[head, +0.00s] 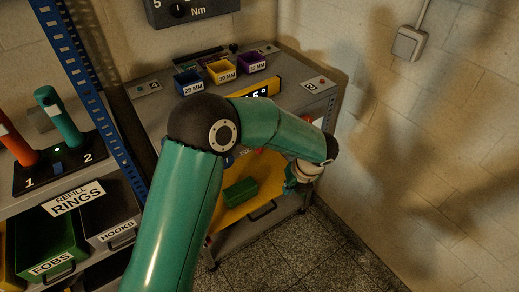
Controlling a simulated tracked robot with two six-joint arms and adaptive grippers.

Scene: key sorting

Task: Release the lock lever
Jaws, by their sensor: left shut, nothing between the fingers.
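I cannot make out a lock lever for certain; my left arm covers part of the grey workbench cabinet (150,110). Small red and blue parts show just under my forearm, too small and too covered to name. My left gripper (290,184) is shut and empty at the cabinet's right front, near the end of the yellow drawer or tray (225,217). Its fingertips are small and partly hidden by my wrist. My right gripper is not in view.
A green box (240,192) sits in the yellow drawer. Blue (188,82), yellow (222,71) and purple (252,62) bins stand on the cabinet top. A shelf at left holds an orange handle (14,140) and a teal handle (60,117). The wall is close on the right.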

